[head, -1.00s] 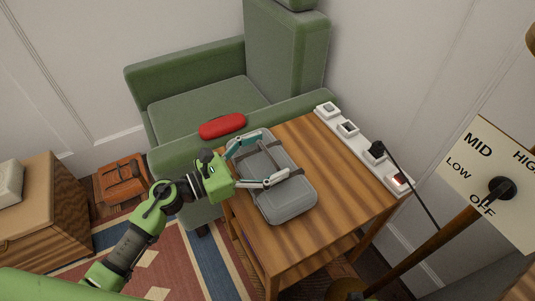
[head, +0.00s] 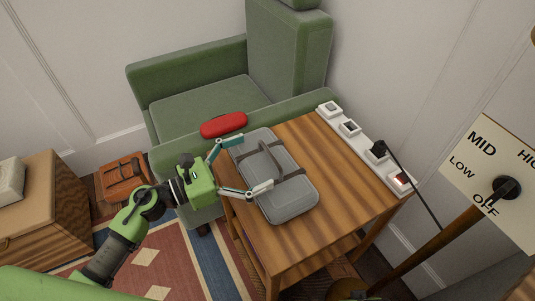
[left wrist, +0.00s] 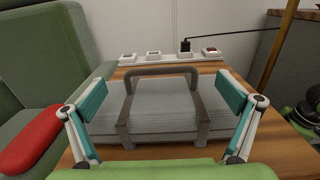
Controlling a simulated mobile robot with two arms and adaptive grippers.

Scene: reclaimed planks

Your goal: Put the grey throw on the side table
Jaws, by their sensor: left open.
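The grey throw (head: 290,197) is a folded bundle with brown straps and a raised carry handle. It lies flat on the wooden side table (head: 345,190), close to the table's left edge. In the left wrist view the throw (left wrist: 165,118) lies straight ahead with its handle (left wrist: 163,71) arching up. My left gripper (head: 250,164) is open at the throw's left side, its two fingers spread wide. In the left wrist view its fingers stand either side of the handle, clear of it. My right gripper cannot be made out in either view.
A green armchair (head: 200,105) stands against the table's far left, a red cushion (head: 223,125) on its arm. A white power strip (head: 363,145) with a black plug runs along the table's back edge. A dial sign (head: 490,180) is at right. The table's right part is bare.

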